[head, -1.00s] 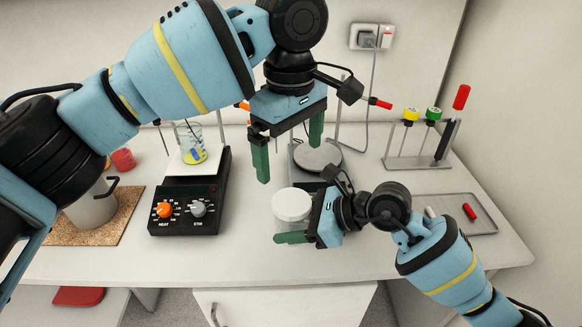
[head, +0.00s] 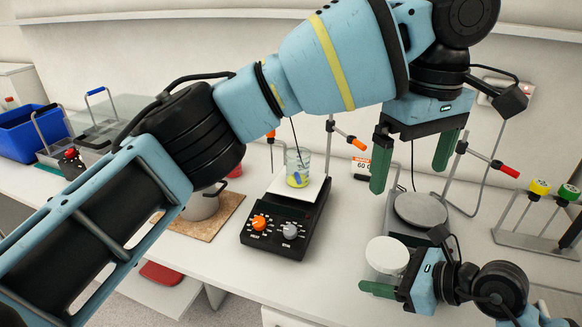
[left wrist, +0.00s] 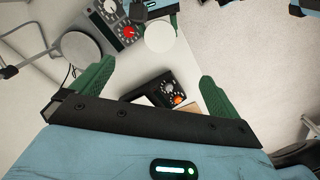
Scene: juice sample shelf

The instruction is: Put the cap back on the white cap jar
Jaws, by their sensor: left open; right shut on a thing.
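The jar (head: 380,273) is clear, with a round white top (head: 388,254), and stands upright at the front of the bench in the head view. The white top (left wrist: 159,36) also shows in the left wrist view. I cannot tell whether it is seated tight. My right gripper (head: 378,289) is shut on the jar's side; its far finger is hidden. My left gripper (head: 410,178) is open and empty, fingers pointing down, above and behind the jar. Its two green fingers show apart in the left wrist view (left wrist: 152,85).
A device with a round grey plate (head: 420,209) stands just behind the jar. A hotplate with knobs (head: 283,230) carries a beaker (head: 298,168) to the left. A pot (head: 203,203) is further left, and a rack (head: 540,240) is at right. Bench front between hotplate and jar is clear.

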